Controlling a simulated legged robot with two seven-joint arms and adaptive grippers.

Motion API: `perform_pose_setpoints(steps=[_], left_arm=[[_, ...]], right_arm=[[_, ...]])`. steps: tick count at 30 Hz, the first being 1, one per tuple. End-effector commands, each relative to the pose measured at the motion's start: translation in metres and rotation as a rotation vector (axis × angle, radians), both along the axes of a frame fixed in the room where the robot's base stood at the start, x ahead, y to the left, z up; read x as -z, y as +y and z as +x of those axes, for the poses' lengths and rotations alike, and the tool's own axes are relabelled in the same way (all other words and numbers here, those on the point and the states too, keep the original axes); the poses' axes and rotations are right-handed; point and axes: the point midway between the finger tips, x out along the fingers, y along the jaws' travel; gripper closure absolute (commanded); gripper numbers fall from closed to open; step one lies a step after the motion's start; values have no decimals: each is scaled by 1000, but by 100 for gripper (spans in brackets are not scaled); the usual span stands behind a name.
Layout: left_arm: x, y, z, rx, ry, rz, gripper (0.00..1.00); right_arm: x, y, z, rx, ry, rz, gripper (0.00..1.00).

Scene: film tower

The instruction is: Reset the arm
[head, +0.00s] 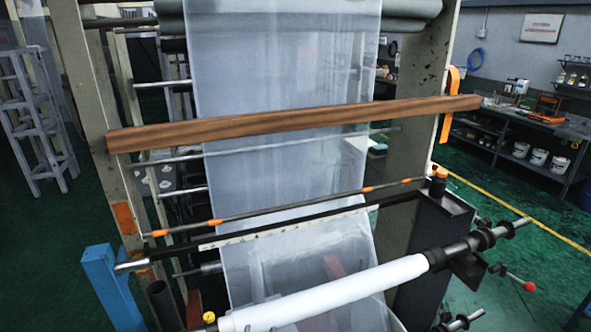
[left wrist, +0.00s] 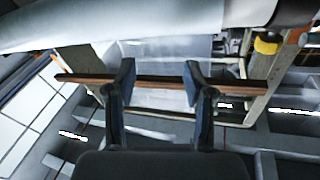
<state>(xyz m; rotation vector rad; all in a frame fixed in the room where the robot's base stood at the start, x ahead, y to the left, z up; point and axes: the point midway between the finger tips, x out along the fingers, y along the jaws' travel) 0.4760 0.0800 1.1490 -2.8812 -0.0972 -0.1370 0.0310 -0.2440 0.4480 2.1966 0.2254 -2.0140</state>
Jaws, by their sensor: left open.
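My left gripper (left wrist: 158,78) shows in the left wrist view with its two dark fingers spread apart and nothing held between them. A brown wooden bar (left wrist: 158,82) crosses the picture behind the fingers; I cannot tell how far off it is. In the head view I make out neither gripper. There the wooden bar (head: 290,122) lies across the front of the film tower, tilted slightly up to the right. My right gripper shows in neither view.
Translucent film (head: 285,75) hangs down the tower. A white roll (head: 330,295) on a shaft lies low in front, and a thin rod with orange bands (head: 290,207) crosses above it. A blue post (head: 112,285) stands at left. A workbench (head: 535,120) stands at far right, with open green floor nearer.

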Motion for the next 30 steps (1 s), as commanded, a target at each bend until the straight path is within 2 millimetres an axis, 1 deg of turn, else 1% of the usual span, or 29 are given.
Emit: perform_pose_setpoints(steps=[1,2,3,5,6,8,9,11,12,14,15,17,18,22,24,26,27,29,30], left_arm=[[36,22,-7,-34,123,-21,47],[58,35,-13,-54,201,-33,47],[86,50,-23,-74,306,-49,47],[126,70,-43,-96,463,-69,47],[150,81,-58,-104,560,-79,47],[180,93,-82,-109,693,-90,47],[196,100,-98,-108,771,-97,47],[216,108,-120,-102,877,-104,47],[227,112,-136,-94,942,-107,47],[241,117,-158,-81,1032,-112,47],[249,120,-172,-72,1089,-114,47],[259,124,-194,-54,1169,-118,47],[264,126,-208,-40,1221,-117,47],[277,131,-255,12,1384,-120,47],[303,129,-245,11,1388,-120,47],[323,128,-240,11,1393,-119,47],[337,128,-238,10,1398,-119,47],[359,127,-237,10,1406,-118,47],[374,127,-236,11,1412,-117,47]], right_arm=[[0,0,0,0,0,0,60],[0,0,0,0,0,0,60],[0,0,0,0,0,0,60],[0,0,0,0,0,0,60],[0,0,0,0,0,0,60],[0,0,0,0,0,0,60],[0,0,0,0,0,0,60],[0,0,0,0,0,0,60],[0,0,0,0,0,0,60],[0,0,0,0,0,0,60],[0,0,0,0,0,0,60],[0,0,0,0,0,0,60],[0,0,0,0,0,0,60],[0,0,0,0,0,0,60],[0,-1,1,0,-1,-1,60],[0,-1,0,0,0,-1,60],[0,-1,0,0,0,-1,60],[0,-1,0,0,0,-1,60],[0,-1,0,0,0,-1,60]])
